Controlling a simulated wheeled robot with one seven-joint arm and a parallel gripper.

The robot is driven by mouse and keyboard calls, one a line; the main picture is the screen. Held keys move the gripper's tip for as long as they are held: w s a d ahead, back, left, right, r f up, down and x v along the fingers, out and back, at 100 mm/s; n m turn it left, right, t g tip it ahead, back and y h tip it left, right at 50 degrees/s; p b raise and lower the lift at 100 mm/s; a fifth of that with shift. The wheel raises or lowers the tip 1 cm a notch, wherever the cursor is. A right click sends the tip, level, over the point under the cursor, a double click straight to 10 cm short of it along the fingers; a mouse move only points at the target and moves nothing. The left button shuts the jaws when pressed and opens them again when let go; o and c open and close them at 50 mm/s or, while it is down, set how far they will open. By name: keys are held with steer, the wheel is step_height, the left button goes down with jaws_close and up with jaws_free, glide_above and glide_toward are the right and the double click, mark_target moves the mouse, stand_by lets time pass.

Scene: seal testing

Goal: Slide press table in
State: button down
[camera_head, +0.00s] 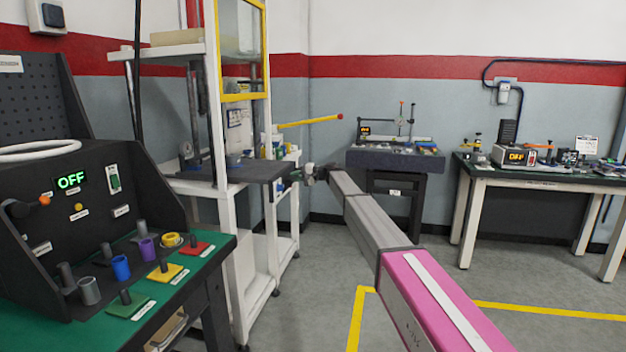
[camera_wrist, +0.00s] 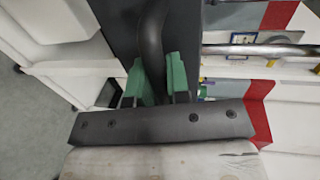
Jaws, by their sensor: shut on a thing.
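The press table (camera_head: 255,172) is a dark grey slab on the white press frame (camera_head: 222,130), in the left half of the head view. Its right end sticks out past the white posts. My gripper (camera_head: 297,175) is at that outer end, at the tip of my outstretched arm. In the wrist view, the green fingers of my gripper (camera_wrist: 156,78) are shut on a dark curved handle (camera_wrist: 151,35), with one finger on each side. The dark slab of the press table (camera_wrist: 112,22) lies behind the handle. The handle's lower end is hidden behind my gripper.
A yellow-edged guard (camera_head: 242,97) hangs above the table, and a yellow lever (camera_head: 312,122) reaches out behind it. A green-topped console (camera_head: 135,285) stands at the near left. Benches with instruments stand at the back right (camera_head: 550,180). The grey floor in the middle is clear.

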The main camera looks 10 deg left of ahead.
mark_target(287, 171)
steer(key=r+x, duration=0.3)
steer(key=x, duration=1)
steer(key=shift+a+f, duration=0.15)
steer(key=shift+a, duration=0.65)
steer(key=c, duration=1.1)
jaws_free()
steer(key=shift+a, duration=0.1)
steer(key=v, duration=1)
steer(key=shift+d, duration=0.4)
